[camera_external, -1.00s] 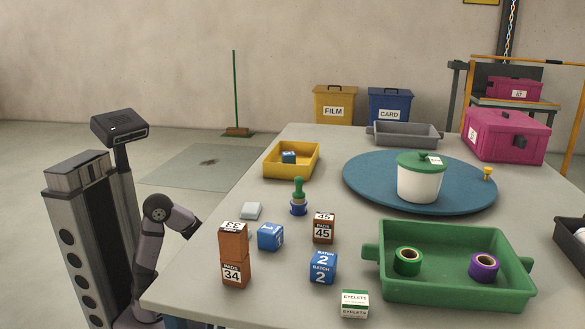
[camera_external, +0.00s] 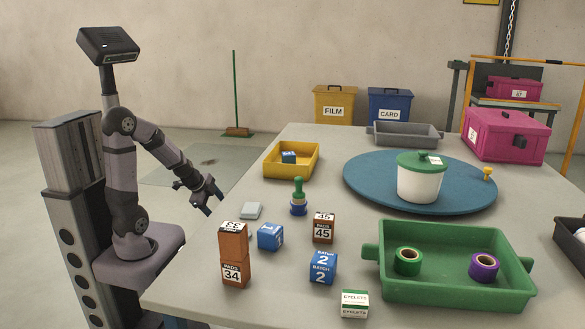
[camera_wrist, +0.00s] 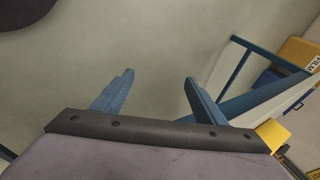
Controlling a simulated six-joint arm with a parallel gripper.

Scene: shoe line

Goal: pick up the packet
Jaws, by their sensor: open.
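A small white and green box labelled EYELETS (camera_external: 354,304) stands at the table's front edge, left of the green tray. A flat pale grey-white block (camera_external: 251,211) lies near the table's left edge; I cannot tell which of these is the packet. My gripper (camera_external: 211,198) hangs beside the table's left edge, left of the pale block and well apart from both. In the wrist view my gripper (camera_wrist: 158,78) has its two blue fingers spread with nothing between them. Neither candidate shows in the wrist view.
Brown PADS boxes (camera_external: 235,273) are stacked near the front left. Blue BATCH boxes (camera_external: 323,268) and a green-handled stamp (camera_external: 298,200) stand close by. A green tray (camera_external: 455,295) holds tape rolls. A yellow tray (camera_external: 292,172) and blue turntable (camera_external: 365,187) lie farther back.

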